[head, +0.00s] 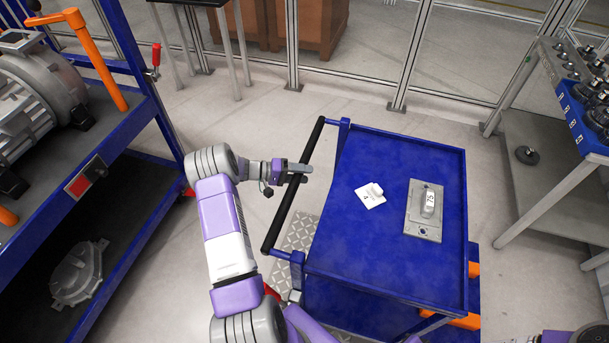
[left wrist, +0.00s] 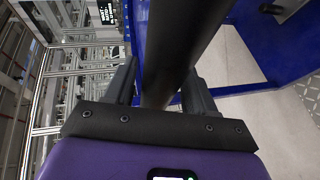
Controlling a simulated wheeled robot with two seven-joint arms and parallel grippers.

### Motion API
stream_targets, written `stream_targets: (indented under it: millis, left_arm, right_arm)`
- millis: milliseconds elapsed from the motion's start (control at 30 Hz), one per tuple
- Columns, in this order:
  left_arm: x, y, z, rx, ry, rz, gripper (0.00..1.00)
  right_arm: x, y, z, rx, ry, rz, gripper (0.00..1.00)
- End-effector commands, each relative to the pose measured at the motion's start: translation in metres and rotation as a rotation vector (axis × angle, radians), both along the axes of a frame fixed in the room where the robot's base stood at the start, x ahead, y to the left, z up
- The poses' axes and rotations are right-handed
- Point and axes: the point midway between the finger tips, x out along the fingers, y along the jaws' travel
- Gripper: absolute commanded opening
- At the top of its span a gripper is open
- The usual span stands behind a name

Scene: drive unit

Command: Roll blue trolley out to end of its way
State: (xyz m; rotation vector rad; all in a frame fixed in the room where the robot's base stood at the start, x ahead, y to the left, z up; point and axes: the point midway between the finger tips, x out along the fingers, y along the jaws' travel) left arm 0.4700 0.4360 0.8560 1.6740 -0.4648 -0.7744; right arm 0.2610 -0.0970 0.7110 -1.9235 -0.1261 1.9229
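The blue trolley (head: 385,270) stands in the middle of the head view, with a flat blue top and a black handle bar (head: 277,223) along its left side. My left gripper (head: 298,173) is at the upper half of this bar, one finger on each side. In the left wrist view the bar (left wrist: 185,45) runs between the two fingers (left wrist: 162,88) and nearly fills the gap; the gripper looks shut on it. Of my right arm only a sliver shows at the bottom right corner of the head view; its fingers cannot be made out.
A grey plate part (head: 424,228) and a white card (head: 370,197) lie on the trolley top. A blue rack (head: 140,120) with a motor (head: 35,100) stands left. A workbench (head: 548,195) stands right, a mesh fence (head: 390,55) behind. Floor (head: 250,125) between rack and trolley is clear.

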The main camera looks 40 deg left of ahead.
Motion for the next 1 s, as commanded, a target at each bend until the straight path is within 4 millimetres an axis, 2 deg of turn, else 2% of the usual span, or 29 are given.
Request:
stream_targets:
  millis: [300, 733, 1000]
  left_arm:
    - [0.0, -0.004, 0.0, -0.006, 0.0, -0.009, 0.58]
    - [-0.043, 0.039, 0.015, -0.003, 0.001, -0.005, 0.58]
    - [-0.052, 0.048, 0.018, -0.004, 0.0, -0.007, 0.58]
  right_arm:
    - [0.0, 0.0, 0.0, 0.0, 0.0, 0.0, 0.0]
    - [0.0, 0.0, 0.006, 0.0, 0.0, 0.0, 0.0]
    - [0.0, 0.0, 0.006, 0.0, 0.0, 0.0, 0.0]
